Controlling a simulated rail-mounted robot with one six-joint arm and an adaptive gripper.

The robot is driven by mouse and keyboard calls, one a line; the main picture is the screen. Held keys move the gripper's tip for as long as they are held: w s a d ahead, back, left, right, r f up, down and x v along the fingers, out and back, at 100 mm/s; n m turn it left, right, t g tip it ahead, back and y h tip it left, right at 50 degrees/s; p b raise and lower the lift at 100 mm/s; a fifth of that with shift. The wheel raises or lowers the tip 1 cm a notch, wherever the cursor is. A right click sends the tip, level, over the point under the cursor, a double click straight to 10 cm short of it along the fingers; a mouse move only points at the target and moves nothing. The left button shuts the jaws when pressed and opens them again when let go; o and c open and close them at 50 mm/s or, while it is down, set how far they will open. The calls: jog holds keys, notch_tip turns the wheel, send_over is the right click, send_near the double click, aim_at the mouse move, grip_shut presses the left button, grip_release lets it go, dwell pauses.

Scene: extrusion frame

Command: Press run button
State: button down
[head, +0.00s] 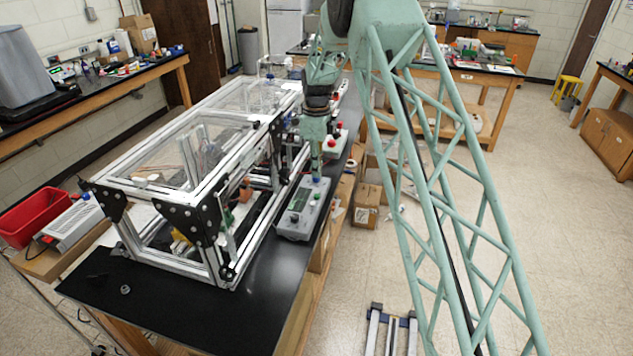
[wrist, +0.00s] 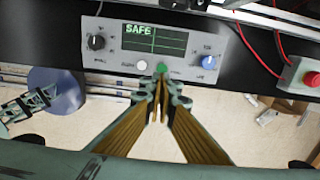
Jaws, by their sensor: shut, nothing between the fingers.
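The grey control box (head: 296,222) stands on the black bench beside the framed enclosure. In the wrist view its panel (wrist: 119,56) has a green screen (wrist: 154,39) reading "SAFE", a black knob (wrist: 96,42), a blue-capped knob (wrist: 208,61), a white button (wrist: 142,66) and a green button (wrist: 163,68). The small labels are too blurred to read, so I cannot tell which button is run. My gripper (wrist: 161,77) is shut and empty, its tips right at the green button's lower edge. I cannot tell whether they touch it. In the head view my gripper (head: 316,176) points down over the box.
A red mushroom button (wrist: 312,79) on a separate grey box is right of the panel. Red cables run above it. The aluminium-framed enclosure (head: 150,192) stands directly left of the control box in the head view. The bench's front corner (head: 270,300) is clear.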

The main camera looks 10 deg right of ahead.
jog(key=shift+r, duration=1.7)
jog(key=shift+r, duration=0.1)
jog(key=s+r+n+t+b, duration=0.2)
jog(key=s+r+n+b, duration=0.7)
jog(key=s+r, duration=1.7)
jog(key=s+n+t+b, duration=0.15)
jog(key=s+n, duration=0.75)
jog(key=s, duration=1.4)
jog(key=s+f+n+b, duration=0.1)
jog(key=s+f+n, duration=0.1)
jog(key=s, duration=0.7)
jog(key=s+f+n+b, duration=0.2)
jog(key=s+f, duration=0.3)
jog(key=s, duration=0.5)
jog(key=shift+s+f+n, duration=0.15)
jog(key=shift+f+n, duration=0.15)
jog(key=shift+n, duration=0.5)
